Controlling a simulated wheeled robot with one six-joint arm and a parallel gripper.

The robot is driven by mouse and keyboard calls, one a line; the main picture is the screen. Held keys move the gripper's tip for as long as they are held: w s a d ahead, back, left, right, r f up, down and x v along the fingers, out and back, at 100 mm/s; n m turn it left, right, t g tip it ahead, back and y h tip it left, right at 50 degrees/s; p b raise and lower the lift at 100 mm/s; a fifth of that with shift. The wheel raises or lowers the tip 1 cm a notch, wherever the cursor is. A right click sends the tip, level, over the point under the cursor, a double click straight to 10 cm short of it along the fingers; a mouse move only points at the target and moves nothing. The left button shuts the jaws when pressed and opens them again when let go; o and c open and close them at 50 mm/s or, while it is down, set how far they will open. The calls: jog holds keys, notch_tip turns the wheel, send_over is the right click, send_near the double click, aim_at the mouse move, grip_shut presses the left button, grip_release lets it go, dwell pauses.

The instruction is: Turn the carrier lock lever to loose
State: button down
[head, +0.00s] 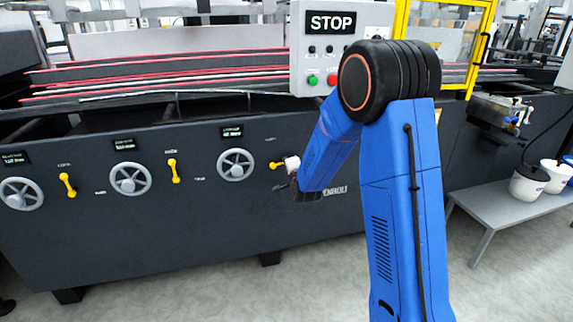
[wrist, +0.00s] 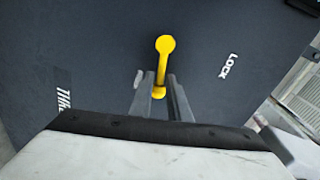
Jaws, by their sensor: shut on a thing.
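The carrier lock lever that I am at is yellow, and its end shows just left of my gripper (head: 286,182) in the head view (head: 276,165). It lies nearly level there, unlike the more upright levers to its left. In the wrist view the lever (wrist: 164,58) runs between the two grey fingers of my gripper (wrist: 157,88), its round knob beyond the fingertips. My gripper is shut on the lever. Part of the lever is hidden by my gripper in the head view. The word LOCK is printed on the panel right of the lever in the wrist view.
The dark machine panel (head: 130,235) also carries yellow levers at the left (head: 67,184) and middle (head: 174,170), and handwheels, one (head: 235,164) near my gripper. A STOP control box (head: 310,60) is above my arm. A bench (head: 500,205) with white buckets (head: 527,184) stands right.

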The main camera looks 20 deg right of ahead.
jog(key=shift+d, duration=0.15)
dwell(0.3)
jog(key=c, duration=1.7)
grip_release()
jog(key=s, duration=0.4)
jog(key=s+r, duration=0.1)
jog(key=s, duration=0.3)
jog(key=s+r, duration=0.1)
jog(key=s, duration=0.2)
jog(key=shift+s+a+r, duration=0.1)
jog(key=shift+s+a, duration=0.1)
jog(key=shift+s, duration=0.2)
jog(key=s+r+n+g, duration=0.2)
jog(key=s+n, duration=0.3)
jog(key=s, duration=0.9)
jog(key=s+d+r+n+g, duration=0.1)
jog(key=s+n+g, duration=0.4)
jog(key=s, duration=1)
jog(key=s+d+r+n+g, duration=0.1)
jog(key=s+r+n+g, duration=0.2)
jog(key=s, duration=1.1)
jog(key=shift+s+r+n+g+y, duration=0.15)
jog(key=shift+s+n+g, duration=0.1)
jog(key=shift+n, duration=0.55)
jog(key=shift+s+r+n+g+y, duration=0.15)
jog(key=shift+n+g, duration=0.1)
jog(key=shift+n, duration=0.55)
